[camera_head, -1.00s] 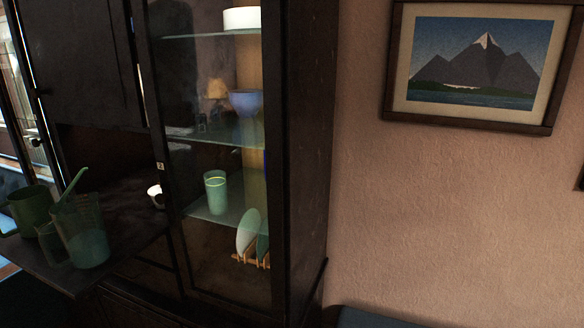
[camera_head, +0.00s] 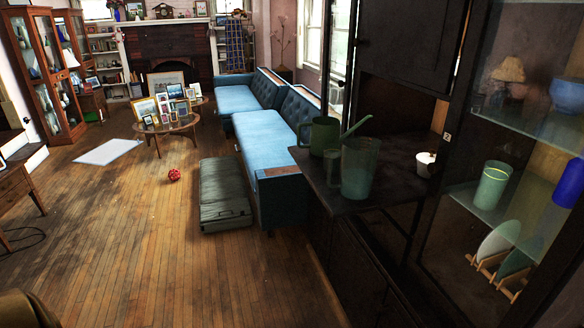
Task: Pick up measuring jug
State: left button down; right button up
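The measuring jug (camera_head: 357,170) looks like a translucent greenish jug with a handle on its left side. It stands upright near the front edge of the cabinet's fold-down shelf (camera_head: 385,190), right of centre. A green watering can (camera_head: 322,136) with a long spout rising to the right stands just behind it and is partly hidden by it. Neither of my grippers shows in the head view.
A small white cup (camera_head: 426,163) sits deeper on the shelf. Glass cabinet shelves at right hold a green tumbler (camera_head: 493,185) and plates (camera_head: 497,241). A blue sofa (camera_head: 264,150), dark case (camera_head: 224,193) and red ball (camera_head: 174,174) lie beyond. Wooden floor (camera_head: 200,275) at left is open.

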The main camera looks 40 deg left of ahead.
aim_at(359, 155)
jog(key=u, duration=0.7)
jog(key=i+j+u, duration=0.15)
jog(key=i, duration=0.4)
jog(key=i+j+u, duration=0.2)
jog(key=i, duration=0.4)
